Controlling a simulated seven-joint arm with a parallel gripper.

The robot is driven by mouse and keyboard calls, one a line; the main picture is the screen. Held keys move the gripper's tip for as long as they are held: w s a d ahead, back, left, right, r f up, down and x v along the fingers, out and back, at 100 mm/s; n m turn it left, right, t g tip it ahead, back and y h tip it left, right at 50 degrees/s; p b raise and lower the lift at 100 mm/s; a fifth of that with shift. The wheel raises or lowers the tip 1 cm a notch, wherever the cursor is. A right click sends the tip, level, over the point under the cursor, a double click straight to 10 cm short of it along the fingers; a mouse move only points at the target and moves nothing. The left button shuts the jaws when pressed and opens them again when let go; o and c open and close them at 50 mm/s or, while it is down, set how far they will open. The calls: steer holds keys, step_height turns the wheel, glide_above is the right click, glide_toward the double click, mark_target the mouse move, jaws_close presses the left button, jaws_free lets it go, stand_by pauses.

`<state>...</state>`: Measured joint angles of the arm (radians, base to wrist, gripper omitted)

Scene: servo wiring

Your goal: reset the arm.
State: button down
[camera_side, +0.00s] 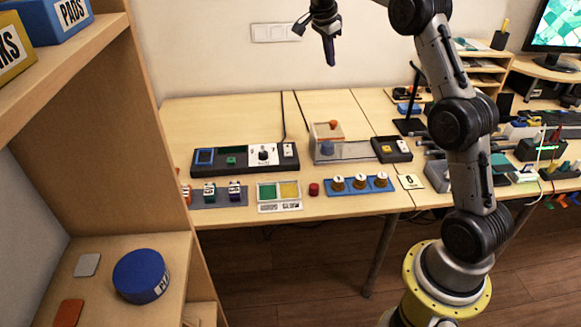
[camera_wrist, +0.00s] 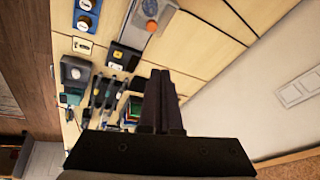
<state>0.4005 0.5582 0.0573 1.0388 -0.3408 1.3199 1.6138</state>
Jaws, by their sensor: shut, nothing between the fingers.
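My gripper (camera_side: 329,50) is shut and empty, raised high above the table in front of the wall in the side view. In the wrist view its dark fingers (camera_wrist: 159,88) are together with nothing between them. My arm rises from its yellow base at the lower right of the side view and bends over to the left at the top. Below the gripper, the tabletop (camera_side: 235,118) holds the wiring items, all well apart from the fingers.
A wooden shelf (camera_side: 118,110) stands left. The air around the gripper is free.

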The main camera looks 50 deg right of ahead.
steer(key=s+a+r+n+t+y, duration=0.1)
steer(key=s+a+r+n+t, duration=0.1)
steer(key=s+a+r+n, duration=0.5)
steer(key=s+a+r+n+t, duration=0.15)
steer(key=s+a+r, duration=0.35)
steer(key=s+a, duration=0.6)
steer(key=s+a+f+n+t+y, duration=0.1)
steer(key=s+a+f+n+y, duration=0.2)
steer(key=s+a+f+n, duration=0.7)
steer(key=shift+s+a+f+n+t, duration=0.15)
steer(key=shift+s+f+n+t, duration=0.2)
steer(key=shift+s+f+n, duration=1.7)
steer(key=shift+r, duration=0.1)
